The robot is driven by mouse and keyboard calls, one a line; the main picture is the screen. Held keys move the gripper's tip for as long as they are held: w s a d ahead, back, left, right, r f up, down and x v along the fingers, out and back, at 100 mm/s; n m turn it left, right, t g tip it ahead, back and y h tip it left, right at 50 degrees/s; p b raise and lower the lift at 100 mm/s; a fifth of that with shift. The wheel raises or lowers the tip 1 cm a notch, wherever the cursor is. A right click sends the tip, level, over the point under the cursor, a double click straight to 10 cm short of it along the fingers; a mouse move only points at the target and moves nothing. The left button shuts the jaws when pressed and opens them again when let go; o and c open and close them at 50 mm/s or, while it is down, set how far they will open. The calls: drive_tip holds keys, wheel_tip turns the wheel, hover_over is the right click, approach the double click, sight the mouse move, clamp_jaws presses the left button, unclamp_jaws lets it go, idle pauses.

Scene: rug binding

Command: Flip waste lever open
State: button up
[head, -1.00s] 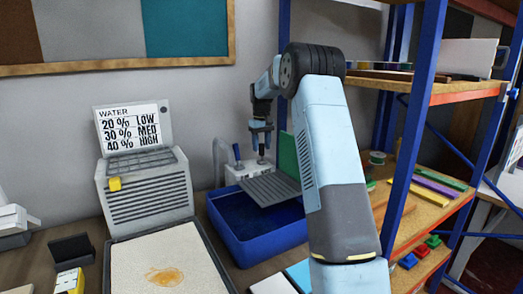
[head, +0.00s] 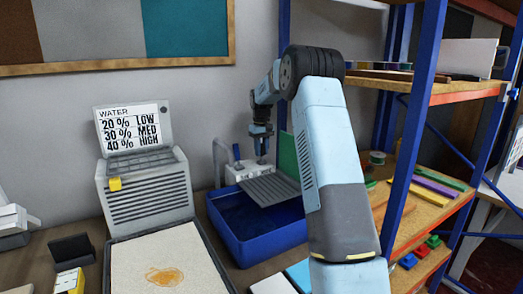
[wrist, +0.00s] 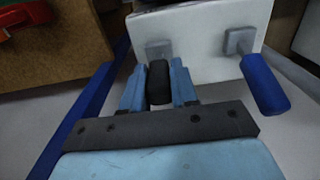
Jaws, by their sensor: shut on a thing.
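A white block (head: 243,173) stands behind the blue tub, at its back edge, and carries two levers. The left one in the head view has a blue handle (head: 236,152); it also shows at the right of the wrist view (wrist: 265,85). The other has a black handle (wrist: 159,80) and sits on a square grey mount. My gripper (head: 262,154) is over the right part of the block. In the wrist view my gripper (wrist: 158,88) is shut on the black handle, with one blue finger on each side. No label on either lever is readable.
The blue tub (head: 218,222) with a grey ribbed tray (head: 270,188) lies in front of the block. A shelf rack with a blue post (head: 412,130) stands close on the right. A grey vented unit (head: 145,195) with a water sign is on the left.

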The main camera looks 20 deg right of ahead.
clamp_jaws()
drive_tip(key=shift+s+d+t+y, duration=0.15)
drive_tip(key=shift+s+t, duration=0.3)
drive_tip(key=shift+t, duration=0.35)
drive_tip(key=shift+s+t+y, duration=0.15)
drive_tip(key=shift+s+t, duration=0.3)
drive_tip(key=shift+t, duration=0.35)
drive_tip(key=shift+f, duration=0.1)
drive_tip(key=o, duration=0.8)
unclamp_jaws()
